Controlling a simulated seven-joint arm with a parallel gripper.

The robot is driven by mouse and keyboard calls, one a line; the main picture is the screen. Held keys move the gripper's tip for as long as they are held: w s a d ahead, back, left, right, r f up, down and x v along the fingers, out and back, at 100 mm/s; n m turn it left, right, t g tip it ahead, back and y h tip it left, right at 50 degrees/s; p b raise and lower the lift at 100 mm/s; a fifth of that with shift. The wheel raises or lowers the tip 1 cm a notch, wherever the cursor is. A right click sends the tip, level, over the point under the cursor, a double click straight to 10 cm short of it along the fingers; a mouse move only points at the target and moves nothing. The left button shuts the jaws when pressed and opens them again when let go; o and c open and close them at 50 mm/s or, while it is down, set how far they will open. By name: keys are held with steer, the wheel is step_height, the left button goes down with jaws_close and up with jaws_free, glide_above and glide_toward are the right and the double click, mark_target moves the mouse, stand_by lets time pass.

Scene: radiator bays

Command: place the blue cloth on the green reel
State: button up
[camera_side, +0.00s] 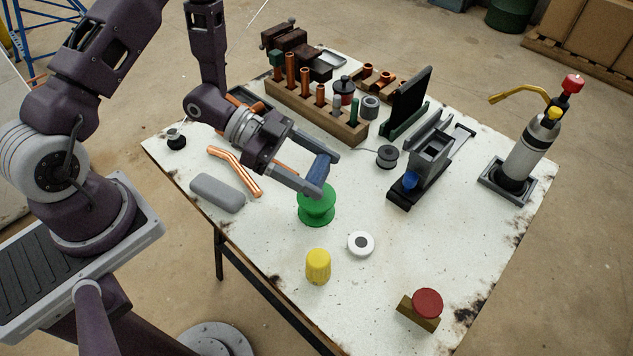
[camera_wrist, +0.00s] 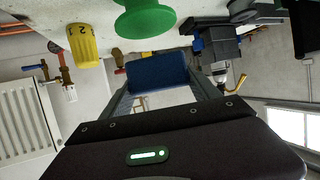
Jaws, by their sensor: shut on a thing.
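My gripper (camera_side: 322,172) is shut on the blue cloth (camera_side: 319,170), which shows as a small blue block between the fingertips. The cloth also shows in the wrist view (camera_wrist: 157,73), held between the two fingers. The green reel (camera_side: 316,206) stands upright on the table just below the gripper in the side view. Its upper part is partly hidden behind the fingertip and cloth there. In the wrist view the green reel (camera_wrist: 146,20) is at the top edge, apart from the cloth.
A yellow knob (camera_side: 318,266) and a white disc (camera_side: 360,244) stand in front of the reel. A grey case (camera_side: 217,193) and copper pipe (camera_side: 236,171) lie left. A wooden rack of copper fittings (camera_side: 316,113) stands behind. A grey device (camera_side: 430,160) stands right.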

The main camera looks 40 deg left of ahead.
mark_target(316, 182)
steer(key=shift+f, duration=1.75)
steer(key=shift+f, duration=0.1)
steer(key=o, duration=1.4)
steer(key=shift+c, duration=0.2)
